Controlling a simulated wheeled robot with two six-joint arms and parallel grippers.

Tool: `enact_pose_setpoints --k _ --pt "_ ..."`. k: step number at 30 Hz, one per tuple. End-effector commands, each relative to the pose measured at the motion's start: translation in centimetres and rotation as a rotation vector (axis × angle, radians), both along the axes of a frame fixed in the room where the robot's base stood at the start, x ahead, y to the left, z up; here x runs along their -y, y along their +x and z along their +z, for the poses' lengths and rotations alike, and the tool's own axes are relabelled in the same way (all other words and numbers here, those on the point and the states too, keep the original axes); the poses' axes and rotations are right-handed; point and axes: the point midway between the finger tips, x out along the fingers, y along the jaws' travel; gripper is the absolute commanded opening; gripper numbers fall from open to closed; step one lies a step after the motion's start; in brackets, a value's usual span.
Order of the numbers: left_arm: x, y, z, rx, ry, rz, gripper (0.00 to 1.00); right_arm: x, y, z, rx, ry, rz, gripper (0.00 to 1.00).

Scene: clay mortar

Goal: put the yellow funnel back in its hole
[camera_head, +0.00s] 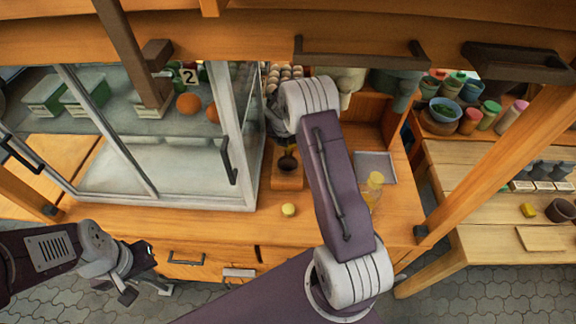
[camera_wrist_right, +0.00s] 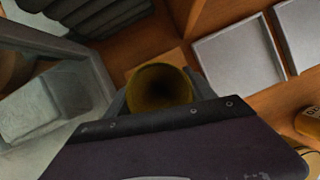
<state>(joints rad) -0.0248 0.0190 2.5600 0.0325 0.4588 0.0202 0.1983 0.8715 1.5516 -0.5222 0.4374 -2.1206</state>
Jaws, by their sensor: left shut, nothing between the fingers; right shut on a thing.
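The yellow funnel (camera_wrist_right: 158,88) shows in the right wrist view, its wide mouth facing the camera and its inside dark. My right gripper (camera_head: 281,128) is shut on it, partly hidden by my own arm in the head view. In the head view, a small wooden block (camera_head: 287,182) with a dark round hole stands on the counter just below the gripper. I cannot tell whether the funnel touches the block. My left gripper (camera_head: 138,287) is shut and empty, low at the left in front of the counter.
A glass display case (camera_head: 150,180) stands left of the block. A small yellow round thing (camera_head: 289,210) lies on the counter in front. A grey tray (camera_head: 376,167) and a yellow-topped bottle (camera_head: 375,180) are at the right. Wooden beams cross above.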

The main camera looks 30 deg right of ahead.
Motion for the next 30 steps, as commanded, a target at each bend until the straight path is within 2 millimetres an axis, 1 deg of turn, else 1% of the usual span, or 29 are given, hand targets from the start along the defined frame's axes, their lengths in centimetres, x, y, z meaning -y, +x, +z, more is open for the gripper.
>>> enact_pose_setpoints --k 8,24,30 --pt "0.0 0.0 -0.1 0.0 0.0 0.0 0.0 0.0 0.0 -0.1 0.0 0.0 0.0 0.25" --pt "0.0 0.0 -1.1 0.0 0.0 0.0 0.0 0.0 -0.1 -2.0 -0.001 0.0 0.0 0.25" --pt "0.0 0.0 -1.1 0.0 0.0 0.0 0.0 0.0 -0.1 -2.1 -0.003 0.0 -0.001 0.25"
